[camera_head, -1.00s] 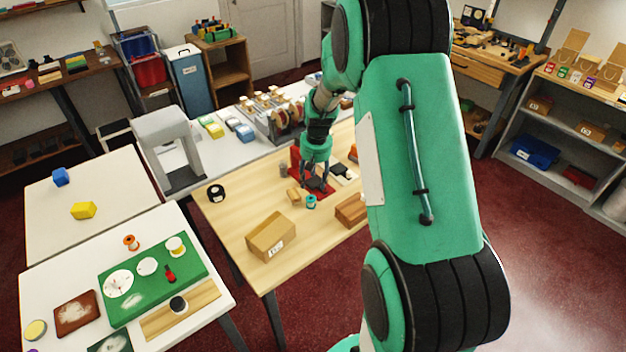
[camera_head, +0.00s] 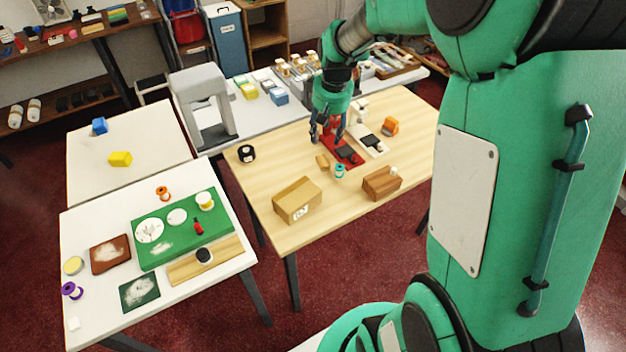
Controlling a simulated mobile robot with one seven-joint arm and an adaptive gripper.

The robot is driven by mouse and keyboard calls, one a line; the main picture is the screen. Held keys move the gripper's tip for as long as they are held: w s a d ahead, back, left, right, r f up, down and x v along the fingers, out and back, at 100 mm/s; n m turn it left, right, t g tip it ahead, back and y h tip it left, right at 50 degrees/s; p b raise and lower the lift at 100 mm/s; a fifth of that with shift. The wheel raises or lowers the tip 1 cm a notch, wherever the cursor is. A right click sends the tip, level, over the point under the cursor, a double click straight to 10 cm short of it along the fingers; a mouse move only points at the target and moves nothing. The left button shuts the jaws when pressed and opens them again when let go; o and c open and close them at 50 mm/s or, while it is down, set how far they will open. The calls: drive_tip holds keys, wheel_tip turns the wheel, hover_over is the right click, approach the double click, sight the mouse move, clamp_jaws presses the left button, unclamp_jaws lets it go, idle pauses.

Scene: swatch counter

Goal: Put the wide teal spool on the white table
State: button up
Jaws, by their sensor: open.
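The teal spool (camera_head: 340,170) stands on the light wood table, just in front of a red tray (camera_head: 352,160) and beside a small tan block. My gripper (camera_head: 326,140) points down above the wood table, behind and slightly left of the spool. It is open and apart from the spool, with nothing seen between its fingers. A white table (camera_head: 100,217) at front left carries a green mat and small items.
On the wood table are a cardboard box (camera_head: 297,199), a brown wooden block (camera_head: 381,183), a black roll (camera_head: 246,153) and an orange item (camera_head: 390,126). A grey arch-shaped stand (camera_head: 202,105) rises behind. The back white table (camera_head: 150,139) has wide bare areas.

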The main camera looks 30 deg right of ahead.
drive_tip(key=s+a+r+t, duration=0.1)
drive_tip(key=s+a+r, duration=0.4)
drive_tip(key=a+r, duration=0.25)
drive_tip(key=s+a+r+t, duration=0.1)
drive_tip(key=s+a+r, duration=0.3)
drive_tip(key=s, duration=0.6)
drive_tip(key=s+a+r+n+t, duration=0.1)
drive_tip(key=s+a+r, duration=0.3)
drive_tip(key=s+a, duration=0.4)
drive_tip(key=s, duration=0.3)
drive_tip(key=shift+s+a+r, duration=0.15)
drive_tip(key=shift+a+r, duration=0.05)
drive_tip(key=shift+a, duration=0.15)
drive_tip(key=shift+o, duration=0.4)
